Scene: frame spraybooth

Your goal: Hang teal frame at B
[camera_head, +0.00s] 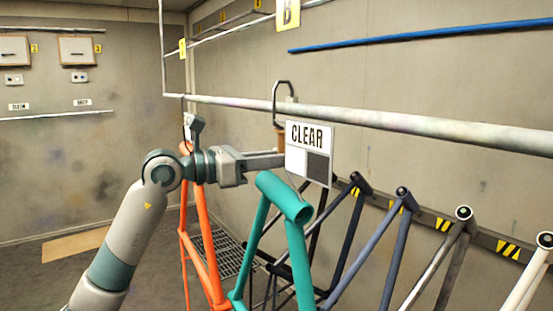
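The teal frame (298,243) stands upright at the lower middle, its open tube end (285,197) on top. Its lower part is cut off by the picture edge, so I cannot tell what supports it. My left gripper (268,161) reaches in from the left, just above and behind the teal tube. Its fingertips end at the left edge of a tilted CLEAR sign (307,138); the sign hides the tips, so I cannot tell whether they hold it. The yellow B sign (288,13) is at the top. Below it, a dark hook (283,86) loops over the rail (400,123). My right gripper is out of view.
An orange frame (204,235) hangs beneath the rail, left of the teal one. Several dark, grey and pale frames stand along a black-and-yellow wall strip (448,226) at right. A blue bar (420,36) crosses above.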

